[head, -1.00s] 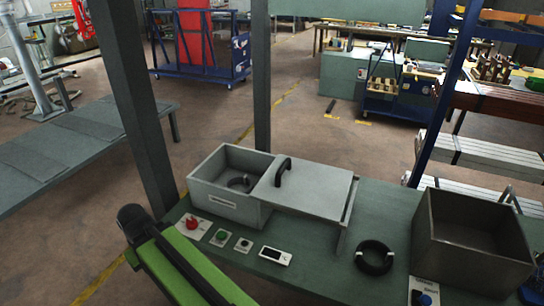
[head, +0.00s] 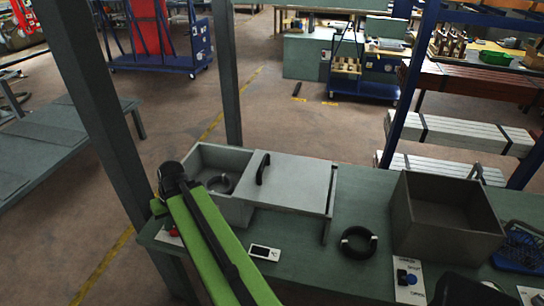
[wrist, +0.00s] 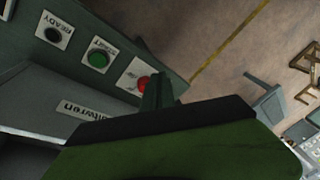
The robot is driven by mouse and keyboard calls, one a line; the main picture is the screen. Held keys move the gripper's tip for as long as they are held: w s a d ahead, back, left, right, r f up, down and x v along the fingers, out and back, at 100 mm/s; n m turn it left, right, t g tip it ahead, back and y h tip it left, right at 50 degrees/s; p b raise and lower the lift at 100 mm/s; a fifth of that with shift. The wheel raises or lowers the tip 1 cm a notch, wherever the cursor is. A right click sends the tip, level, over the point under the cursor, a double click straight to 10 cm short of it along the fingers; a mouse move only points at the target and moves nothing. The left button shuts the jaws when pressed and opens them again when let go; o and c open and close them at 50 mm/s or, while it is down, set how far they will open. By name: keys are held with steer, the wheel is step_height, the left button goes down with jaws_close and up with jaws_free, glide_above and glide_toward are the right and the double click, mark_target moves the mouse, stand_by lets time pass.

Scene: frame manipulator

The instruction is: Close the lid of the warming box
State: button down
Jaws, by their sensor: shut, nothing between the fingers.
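The warming box (head: 237,210) is an open grey box at the back left of the green bench. A dark ring (head: 220,183) lies inside it. Its flat grey lid (head: 300,184) is to the right of the opening, with a black arched handle (head: 262,168) at its left edge. In the wrist view, my gripper (wrist: 158,88) is shut and empty, close to the red button (wrist: 143,84) by the box wall.
A green button (wrist: 97,58) and a black button (wrist: 53,34) sit near the box front. A display unit (head: 265,252), a black cable coil (head: 359,242) and an open metal bin (head: 445,240) stand further right. A frame post (head: 90,110) rises left of the bench.

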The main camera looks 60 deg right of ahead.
steer(key=s+d+r+m+t+p, duration=0.1)
steer(key=s+d+r+m, duration=0.15)
steer(key=d, duration=0.55)
steer(key=s+d+r+m+t+p, duration=0.15)
steer(key=d+r, duration=0.25)
steer(key=d, duration=0.4)
step_height(320, 180, up, 7)
steer(key=m+t+h+p, duration=0.2)
steer(key=m+h+p, duration=0.3)
glide_above(282, 177)
steer(key=s+a, duration=0.2)
steer(key=s, duration=0.4)
steer(key=b+x, duration=0.6)
steer(key=x, duration=0.1)
steer(key=b+x, duration=0.2)
steer(key=x, duration=0.1)
steer(key=shift+a+f+b, duration=0.3)
steer(key=shift+f+b, duration=0.1)
steer(key=shift+f, duration=0.15)
steer(key=shift+w+a+r+p, duration=0.2)
steer(key=shift+w+r+p, duration=0.05)
steer(key=shift+w, duration=0.4)
steer(key=shift+w+a+r+p, duration=0.25)
steer(key=shift+w, duration=0.4)
steer(key=shift+w+a+r+p, duration=0.2)
steer(key=shift+w+r+p, duration=0.05)
steer(key=shift+w, duration=0.4)
